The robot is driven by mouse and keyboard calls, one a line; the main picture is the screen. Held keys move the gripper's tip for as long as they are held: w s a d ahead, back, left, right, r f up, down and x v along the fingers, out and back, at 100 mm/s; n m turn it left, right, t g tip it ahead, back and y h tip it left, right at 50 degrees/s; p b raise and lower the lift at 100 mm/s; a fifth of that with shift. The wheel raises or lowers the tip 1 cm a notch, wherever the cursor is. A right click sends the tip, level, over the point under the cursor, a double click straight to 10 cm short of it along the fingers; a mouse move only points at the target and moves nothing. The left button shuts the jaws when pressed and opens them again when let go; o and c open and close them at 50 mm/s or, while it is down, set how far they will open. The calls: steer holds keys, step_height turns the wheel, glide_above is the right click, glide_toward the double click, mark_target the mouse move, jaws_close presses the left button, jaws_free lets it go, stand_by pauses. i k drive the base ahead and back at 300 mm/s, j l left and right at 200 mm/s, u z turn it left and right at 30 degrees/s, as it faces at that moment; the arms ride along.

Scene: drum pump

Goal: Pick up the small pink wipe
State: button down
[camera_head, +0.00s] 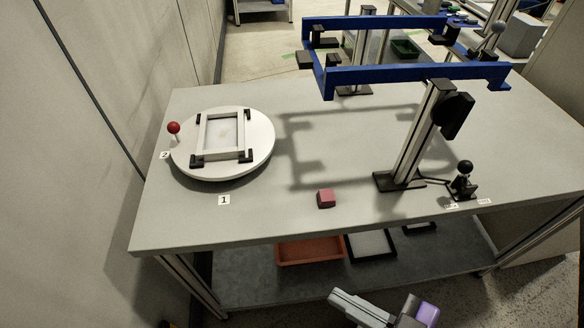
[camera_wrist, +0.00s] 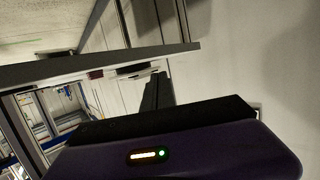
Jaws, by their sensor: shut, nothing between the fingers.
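The small pink wipe (camera_head: 326,198) looks like a small pink block. It lies on the grey table top near the front edge, between the white turntable and the foot of the metal post. In the wrist view I cannot make it out. My gripper (camera_wrist: 158,88) shows in the wrist view as dark fingers beyond my purple hand, shut and empty. In the head view my purple hand part is at the bottom edge, below and in front of the table, well apart from the wipe.
A round white turntable (camera_head: 262,158) with a red knob (camera_head: 173,128) is on the left of the table (camera_head: 290,222). A blue frame (camera_head: 410,74) on metal posts overhangs the right. A black joystick (camera_head: 464,178) stands at right. An orange tray (camera_head: 309,251) is on the lower shelf.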

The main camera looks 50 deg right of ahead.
mark_target(326, 198)
steer(key=k+l+u, duration=0.1)
steer(key=k, duration=0.5)
steer(key=k+l+u, duration=0.1)
steer(key=k+l, duration=0.15)
steer(key=k, duration=0.35)
